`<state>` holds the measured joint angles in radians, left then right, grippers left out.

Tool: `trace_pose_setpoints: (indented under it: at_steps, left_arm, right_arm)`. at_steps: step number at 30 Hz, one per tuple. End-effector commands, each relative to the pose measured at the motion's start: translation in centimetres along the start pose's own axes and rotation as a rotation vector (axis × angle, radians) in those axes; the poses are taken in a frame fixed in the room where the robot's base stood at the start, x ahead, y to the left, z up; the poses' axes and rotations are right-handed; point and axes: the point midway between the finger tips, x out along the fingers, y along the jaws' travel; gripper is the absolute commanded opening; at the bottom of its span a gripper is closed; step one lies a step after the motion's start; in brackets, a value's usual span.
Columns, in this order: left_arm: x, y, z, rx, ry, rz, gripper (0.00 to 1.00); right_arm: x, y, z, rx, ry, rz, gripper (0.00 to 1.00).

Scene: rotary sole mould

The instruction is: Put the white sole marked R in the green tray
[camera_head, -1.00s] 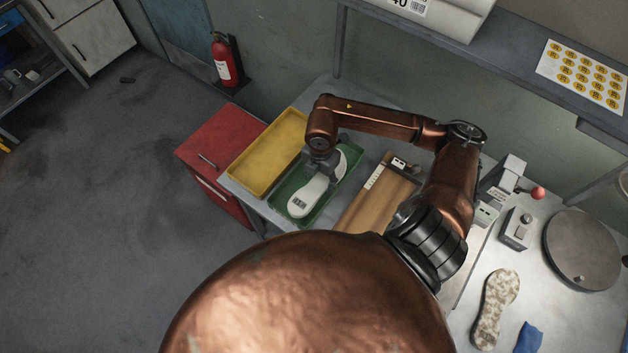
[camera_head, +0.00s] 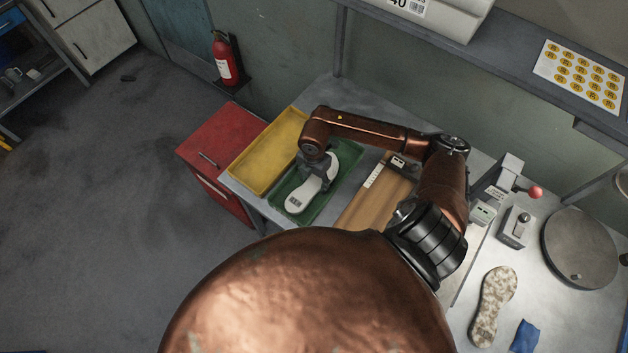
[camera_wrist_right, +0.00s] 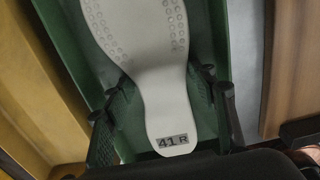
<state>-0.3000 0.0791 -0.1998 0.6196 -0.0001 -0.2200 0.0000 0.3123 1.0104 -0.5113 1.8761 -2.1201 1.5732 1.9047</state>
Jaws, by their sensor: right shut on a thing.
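The white sole (camera_head: 301,198) is over the green tray (camera_head: 336,188) in the head view, lying lengthwise along it. In the right wrist view the sole (camera_wrist_right: 165,100) shows the mark "41 R" at its near end, with the green tray (camera_wrist_right: 215,40) beneath it. My right gripper (camera_head: 318,180) is shut on the sole near its middle; its fingers stand on both sides of the sole in the wrist view. I cannot tell whether the sole touches the tray's floor. My left gripper is not in view.
A yellow tray (camera_head: 262,162) stands left of the green one, and a wooden board (camera_head: 378,200) lies to the right. A speckled sole (camera_head: 493,305), a blue cloth (camera_head: 525,338) and a round plate (camera_head: 580,250) are on the right bench. A red cabinet (camera_head: 215,145) stands at left.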

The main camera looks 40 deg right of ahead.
Motion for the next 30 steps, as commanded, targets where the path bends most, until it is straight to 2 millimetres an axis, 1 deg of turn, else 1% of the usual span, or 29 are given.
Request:
trace_pose_setpoints:
  at_steps: [1,2,9,17,20,23,26,30]
  left_arm:
    - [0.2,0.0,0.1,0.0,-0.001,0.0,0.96]
    - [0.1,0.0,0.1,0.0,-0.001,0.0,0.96]
    - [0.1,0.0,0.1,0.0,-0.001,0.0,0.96]
    - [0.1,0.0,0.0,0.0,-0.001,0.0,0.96]
    - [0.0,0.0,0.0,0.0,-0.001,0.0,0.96]
    - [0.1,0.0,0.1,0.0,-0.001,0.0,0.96]
    - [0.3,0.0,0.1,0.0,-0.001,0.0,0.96]
    - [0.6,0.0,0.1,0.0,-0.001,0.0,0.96]
  right_arm:
    - [0.2,0.0,0.0,0.0,0.0,0.0,0.22]
    - [0.2,0.0,0.0,0.0,0.0,0.0,0.54]
    - [0.1,0.0,0.0,0.0,0.0,0.0,0.7]
    - [0.1,0.0,0.0,0.0,0.0,0.0,0.7]
    - [-0.4,0.0,0.1,0.0,-0.001,0.001,0.7]
    - [-1.6,0.1,0.1,0.0,-0.002,0.003,0.7]
    - [-3.6,0.1,0.1,-0.001,-0.003,0.004,0.7]
    - [-6.6,0.1,0.1,-0.001,-0.004,0.003,0.7]
